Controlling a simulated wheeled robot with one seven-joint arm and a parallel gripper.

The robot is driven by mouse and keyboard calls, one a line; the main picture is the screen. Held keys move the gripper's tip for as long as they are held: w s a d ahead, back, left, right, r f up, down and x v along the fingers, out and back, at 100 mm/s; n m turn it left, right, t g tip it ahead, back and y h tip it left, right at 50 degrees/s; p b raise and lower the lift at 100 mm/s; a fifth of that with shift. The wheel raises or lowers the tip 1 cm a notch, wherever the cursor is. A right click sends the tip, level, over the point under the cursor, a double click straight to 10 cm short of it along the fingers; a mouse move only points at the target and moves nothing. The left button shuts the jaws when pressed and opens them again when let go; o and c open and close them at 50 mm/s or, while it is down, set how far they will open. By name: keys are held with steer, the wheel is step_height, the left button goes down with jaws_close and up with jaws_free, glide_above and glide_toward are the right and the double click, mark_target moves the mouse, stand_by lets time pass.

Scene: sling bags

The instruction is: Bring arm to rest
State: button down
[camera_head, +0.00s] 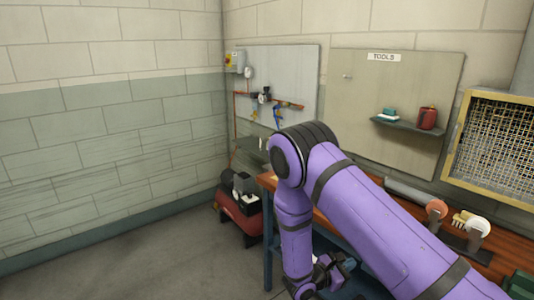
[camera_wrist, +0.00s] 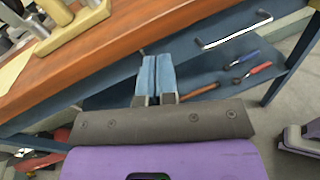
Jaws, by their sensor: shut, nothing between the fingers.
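My gripper shows in the wrist view (camera_wrist: 156,78), its two blue fingers side by side and shut with nothing between them. The fingers point at the front edge of the wooden workbench (camera_wrist: 110,58); I cannot tell whether they touch it. In the head view my purple arm is bent, its forearm hanging down at the bench's left end, and the fingertips are not clear there.
A blue lower shelf (camera_wrist: 215,75) holds several hand tools. Another view of the wooden bench top (camera_head: 505,246) shows items on it. A red compressor (camera_head: 238,222) stands left of the bench. The floor (camera_head: 130,265) at left is clear.

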steer(key=s+d+r+m+g+y, duration=0.2)
steer(key=s+r+m+g, duration=0.15)
steer(key=r, duration=0.55)
steer(key=s+d+r+m+g+y, duration=0.25)
steer(key=r+m, duration=0.25)
steer(key=r, duration=0.4)
steer(key=s+d+r+m+g+y, duration=0.25)
steer(key=r+m, duration=0.25)
steer(key=r, duration=0.4)
steer(key=s+a+r+m+t+y, duration=0.1)
steer(key=s+r+m+t+y, duration=0.2)
steer(key=s+r, duration=0.5)
steer(key=s+a+r+m+t+y, duration=0.1)
steer(key=s+r+m+t+y, duration=0.3)
steer(key=s+r, duration=0.4)
steer(key=s+y, duration=0.1)
steer(key=s, duration=0.3)
steer(key=shift+s+a+y, duration=0.2)
steer(key=shift+s+y, duration=0.2)
